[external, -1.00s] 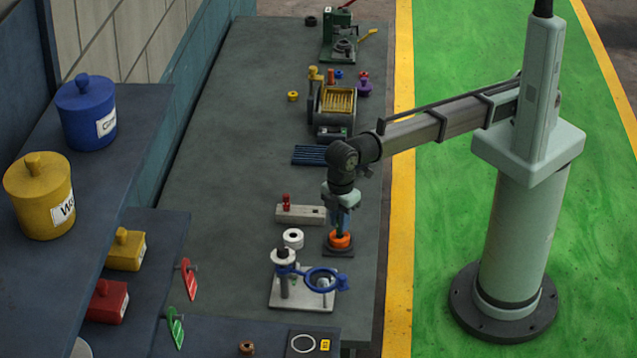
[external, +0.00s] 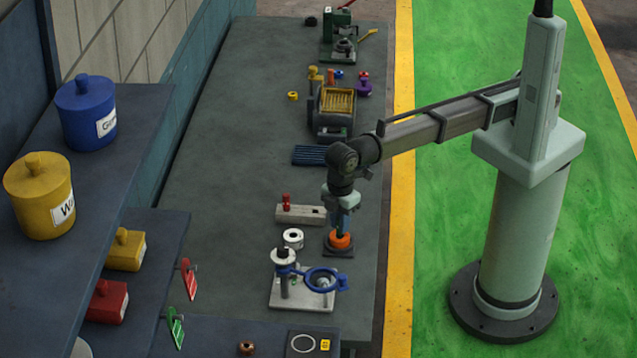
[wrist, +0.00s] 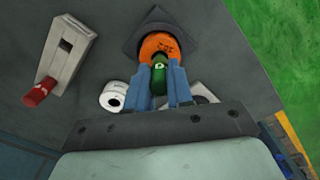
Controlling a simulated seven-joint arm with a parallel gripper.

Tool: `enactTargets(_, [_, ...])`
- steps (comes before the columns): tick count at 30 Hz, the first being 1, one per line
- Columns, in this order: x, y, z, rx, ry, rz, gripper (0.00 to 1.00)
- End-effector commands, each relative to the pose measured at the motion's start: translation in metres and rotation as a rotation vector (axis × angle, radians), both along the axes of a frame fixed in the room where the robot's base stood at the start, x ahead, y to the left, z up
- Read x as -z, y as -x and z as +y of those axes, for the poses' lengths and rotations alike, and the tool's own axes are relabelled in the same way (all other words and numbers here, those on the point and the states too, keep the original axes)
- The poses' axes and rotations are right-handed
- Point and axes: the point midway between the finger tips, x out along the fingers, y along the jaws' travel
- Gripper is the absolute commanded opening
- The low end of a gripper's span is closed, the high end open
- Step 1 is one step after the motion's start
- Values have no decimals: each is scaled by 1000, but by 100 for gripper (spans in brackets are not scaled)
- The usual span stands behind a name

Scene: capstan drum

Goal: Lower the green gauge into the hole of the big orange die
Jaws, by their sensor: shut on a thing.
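The big orange die (external: 340,240) sits on a dark square base on the bench; it also shows in the wrist view (wrist: 158,44). My gripper (external: 341,226) points down directly above the die. In the wrist view its two blue fingers (wrist: 160,72) are shut on the green gauge (wrist: 159,79), one on each side. The gauge's top shows between the fingers, and a dark part of the hole shows beyond it. The gauge's lower end is hidden, so I cannot tell how deep it sits in the hole.
A white ring (external: 293,238) stands close left of the die. A grey block with a red knob (external: 300,213) lies behind it. A stand with a blue ring (external: 322,280) is in front. The bench's right edge (external: 384,240) is near. The bench's left middle is clear.

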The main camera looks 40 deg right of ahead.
Motion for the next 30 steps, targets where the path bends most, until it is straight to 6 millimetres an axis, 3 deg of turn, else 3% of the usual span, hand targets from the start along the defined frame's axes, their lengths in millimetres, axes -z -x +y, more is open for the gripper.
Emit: enactTargets(30, [5, 0, 0, 0, 0, 0, 0])
